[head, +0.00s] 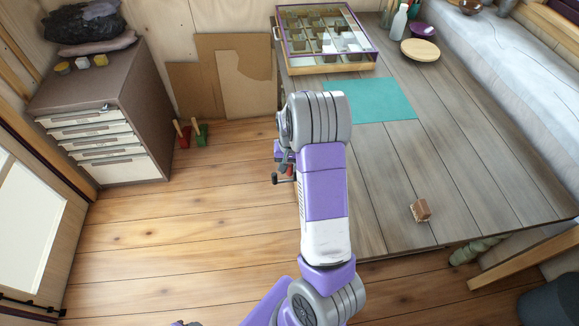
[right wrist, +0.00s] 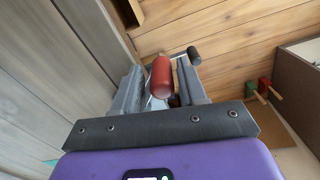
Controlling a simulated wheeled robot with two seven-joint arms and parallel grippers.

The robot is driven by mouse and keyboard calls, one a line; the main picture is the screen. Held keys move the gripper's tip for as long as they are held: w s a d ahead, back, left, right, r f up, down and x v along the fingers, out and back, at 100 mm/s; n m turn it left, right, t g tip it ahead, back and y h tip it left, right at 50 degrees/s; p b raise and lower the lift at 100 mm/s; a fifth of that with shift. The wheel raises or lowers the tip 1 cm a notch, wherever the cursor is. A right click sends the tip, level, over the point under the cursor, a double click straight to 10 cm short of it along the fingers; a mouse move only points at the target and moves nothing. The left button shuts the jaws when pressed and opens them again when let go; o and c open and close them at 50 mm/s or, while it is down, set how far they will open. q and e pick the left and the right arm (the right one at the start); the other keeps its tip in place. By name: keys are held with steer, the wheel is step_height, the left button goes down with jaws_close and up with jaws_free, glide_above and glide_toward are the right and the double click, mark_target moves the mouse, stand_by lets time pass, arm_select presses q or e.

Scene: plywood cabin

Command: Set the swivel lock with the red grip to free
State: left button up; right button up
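The red grip (right wrist: 161,77) of the swivel lock shows in the right wrist view as a rounded red cylinder with a thin metal rod beside it. A black knob (right wrist: 193,55) sits just to its right. My right gripper (right wrist: 160,72) has its two grey fingers on either side of the red grip, and narrow gaps seem to show between. In the head view my right arm hides most of the gripper and lock at the table's left edge; a bit of red grip (head: 287,168) and the black knob (head: 275,180) show. The lock's setting cannot be read. My left gripper is not seen.
The grey plank table (head: 390,165) carries a glass-topped case (head: 325,66), a teal mat (head: 385,100) and a small brown block (head: 421,210). A drawer cabinet (head: 110,120) stands left. Red (head: 183,138) and green (head: 201,138) pieces stand beside it. The floor between is clear.

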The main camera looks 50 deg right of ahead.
steer(key=shift+o, duration=0.6)
step_height(320, 180, up, 8)
steer(key=shift+f+p, duration=0.2)
steer(key=shift+p, duration=0.7)
